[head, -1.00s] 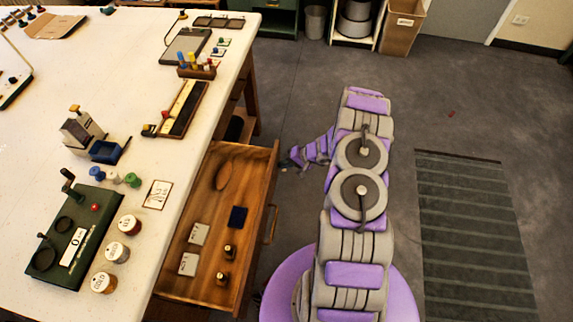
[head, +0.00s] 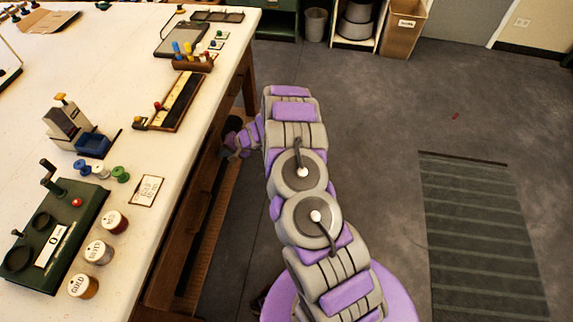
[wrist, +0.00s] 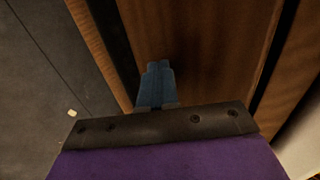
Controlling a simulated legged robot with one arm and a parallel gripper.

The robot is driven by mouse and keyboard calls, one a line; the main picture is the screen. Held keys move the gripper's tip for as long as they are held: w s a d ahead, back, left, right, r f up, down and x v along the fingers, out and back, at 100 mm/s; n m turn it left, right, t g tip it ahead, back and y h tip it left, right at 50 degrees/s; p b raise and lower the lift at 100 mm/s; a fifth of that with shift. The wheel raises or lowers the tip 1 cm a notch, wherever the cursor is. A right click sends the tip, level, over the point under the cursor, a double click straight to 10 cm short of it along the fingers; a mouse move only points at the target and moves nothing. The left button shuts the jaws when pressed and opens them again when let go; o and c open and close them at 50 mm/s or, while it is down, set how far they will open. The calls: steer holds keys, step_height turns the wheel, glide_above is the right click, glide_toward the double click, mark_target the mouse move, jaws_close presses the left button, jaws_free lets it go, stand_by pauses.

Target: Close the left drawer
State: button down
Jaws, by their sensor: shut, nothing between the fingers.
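The left drawer's interior is out of sight in the head view. Its brown wooden front (head: 180,250) appears about level with the table's side, under the white top. In the wrist view a broad wooden panel (wrist: 200,45), which looks like the drawer front, fills the middle. My gripper (wrist: 158,68) shows there as blue fingers, shut and empty, against or just in front of that panel; I cannot tell whether they touch. In the head view my gripper end (head: 238,142) is low beside the table, partly hidden by my arm. The drawer's handle is not visible.
The white tabletop (head: 110,160) holds a green machine (head: 55,240), several labelled jars, spools and a tool rack (head: 192,62). A ribbed dark mat (head: 480,240) lies on the floor at right.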

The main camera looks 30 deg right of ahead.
mark_target(216, 148)
steer(key=w+a, duration=0.1)
steer(key=a, duration=0.1)
steer(key=w+a, duration=0.2)
steer(key=shift+b, duration=0.35)
steer(key=shift+a+r, duration=0.1)
steer(key=shift+a, duration=0.1)
steer(key=shift+w+a, duration=0.1)
